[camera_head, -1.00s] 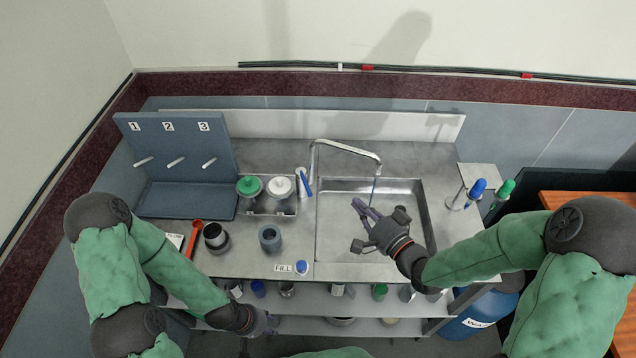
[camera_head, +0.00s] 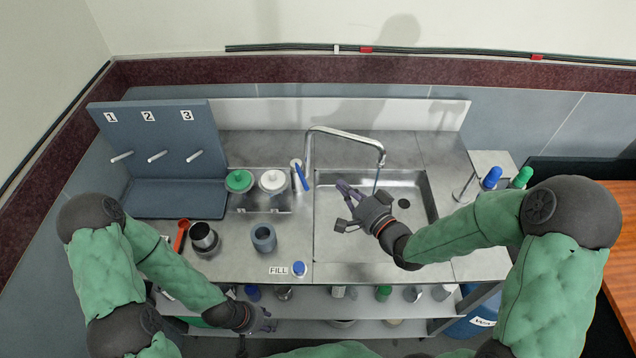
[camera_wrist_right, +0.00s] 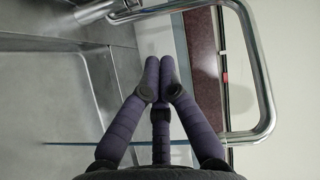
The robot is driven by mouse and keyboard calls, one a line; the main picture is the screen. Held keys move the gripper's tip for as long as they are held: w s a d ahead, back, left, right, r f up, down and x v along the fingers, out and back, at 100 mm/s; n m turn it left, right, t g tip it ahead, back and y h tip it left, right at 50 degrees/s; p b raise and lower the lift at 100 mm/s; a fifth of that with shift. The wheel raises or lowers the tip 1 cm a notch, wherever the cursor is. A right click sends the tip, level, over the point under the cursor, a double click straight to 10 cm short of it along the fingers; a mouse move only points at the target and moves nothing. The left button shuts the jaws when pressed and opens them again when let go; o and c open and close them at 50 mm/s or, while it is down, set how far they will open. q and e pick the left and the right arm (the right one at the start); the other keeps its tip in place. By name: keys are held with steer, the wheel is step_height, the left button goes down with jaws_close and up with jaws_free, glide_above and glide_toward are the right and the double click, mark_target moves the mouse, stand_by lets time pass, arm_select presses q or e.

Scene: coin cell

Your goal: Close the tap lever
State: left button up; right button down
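The tap lever (camera_head: 301,177) is a blue handle on the silver tap body at the sink's left back corner. The tap spout (camera_head: 345,134) arches right over the sink, and a thin blue stream (camera_head: 376,180) hangs from its end. My right gripper (camera_head: 342,206) is over the sink's left part, right of and in front of the lever, apart from it. In the right wrist view, the spout (camera_wrist_right: 262,75) loops around beyond the fingers; the blue lever is not seen. My left gripper (camera_head: 268,321) is low at the front edge, its opening unclear.
Blue and green bottles are at the right.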

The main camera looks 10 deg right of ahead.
mark_target(301, 175)
steer(key=w+a+f+b, duration=0.1)
steer(key=w+a, duration=0.3)
steer(key=a, duration=0.2)
steer(key=shift+w+f+b, duration=0.25)
steer(key=shift+f+b, duration=0.05)
